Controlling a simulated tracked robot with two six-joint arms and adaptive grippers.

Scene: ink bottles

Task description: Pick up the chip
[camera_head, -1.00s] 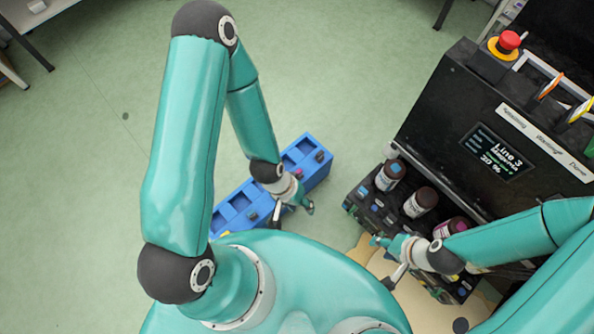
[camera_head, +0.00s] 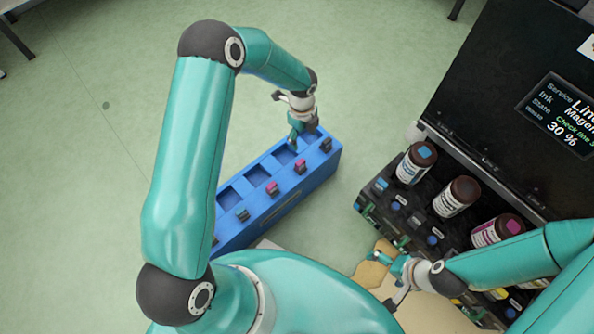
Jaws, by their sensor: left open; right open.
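Several small chips stand in a row along the blue rack: a teal-topped one (camera_head: 242,214), a magenta one (camera_head: 272,188), another magenta one (camera_head: 300,166) and a dark one (camera_head: 326,145). I cannot tell which one the task means. My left gripper (camera_head: 298,128) is open at the far end of the blue rack (camera_head: 283,203), over or just beside its last slots, near the dark chip. I see no chip in it. My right gripper (camera_head: 385,272) is open and empty, beside the near part of the black ink station.
The black ink station (camera_head: 480,85) stands at the right with a display. Three brown bottles, with a blue (camera_head: 416,163), a white (camera_head: 456,197) and a magenta label (camera_head: 497,231), stand in its tray. A beige patch (camera_head: 372,275) lies below my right gripper. Green floor is clear at left.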

